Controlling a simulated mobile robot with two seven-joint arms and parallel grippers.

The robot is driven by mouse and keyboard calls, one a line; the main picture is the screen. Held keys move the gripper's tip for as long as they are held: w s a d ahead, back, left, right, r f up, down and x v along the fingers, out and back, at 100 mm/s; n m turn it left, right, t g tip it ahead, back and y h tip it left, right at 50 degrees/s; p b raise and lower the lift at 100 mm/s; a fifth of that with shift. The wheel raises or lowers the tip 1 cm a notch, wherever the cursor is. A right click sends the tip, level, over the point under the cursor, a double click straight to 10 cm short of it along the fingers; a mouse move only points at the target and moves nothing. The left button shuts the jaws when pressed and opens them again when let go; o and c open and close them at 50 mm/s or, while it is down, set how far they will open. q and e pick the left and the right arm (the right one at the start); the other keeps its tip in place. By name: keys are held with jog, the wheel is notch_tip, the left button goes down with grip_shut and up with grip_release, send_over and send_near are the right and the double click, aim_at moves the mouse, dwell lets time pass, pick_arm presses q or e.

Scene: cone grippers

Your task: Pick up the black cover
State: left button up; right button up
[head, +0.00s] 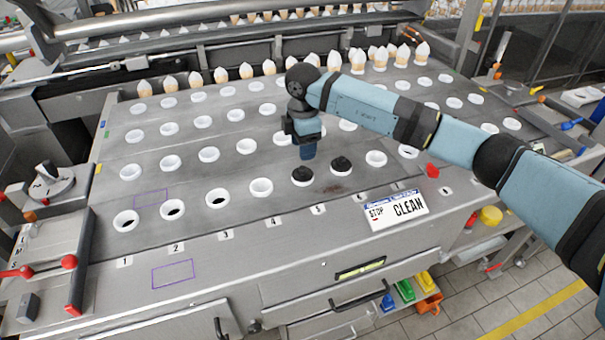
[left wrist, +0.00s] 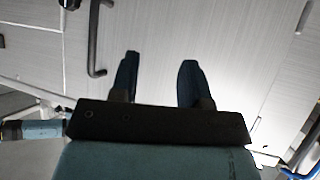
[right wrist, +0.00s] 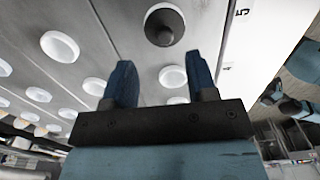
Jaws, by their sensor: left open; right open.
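Two black covers sit in white-rimmed holes of the grey panel in the head view: one (head: 302,176) above label 5, the other (head: 341,164) to its right.
A CLEAN sign (head: 396,210) lies at the front edge. Red-knobbed levers (head: 69,262) stand at the left. A metal bar (head: 180,20) crosses the back.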

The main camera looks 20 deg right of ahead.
aim_at(303, 168)
jog(key=shift+s+a+f+p, duration=0.1)
jog(key=shift+s+f+p, duration=0.1)
jog(key=shift+f, duration=1.45)
jog(key=shift+s+a+f+p, duration=0.1)
jog(key=shift+f+p, duration=0.05)
jog(key=shift+f, duration=1.5)
grip_shut()
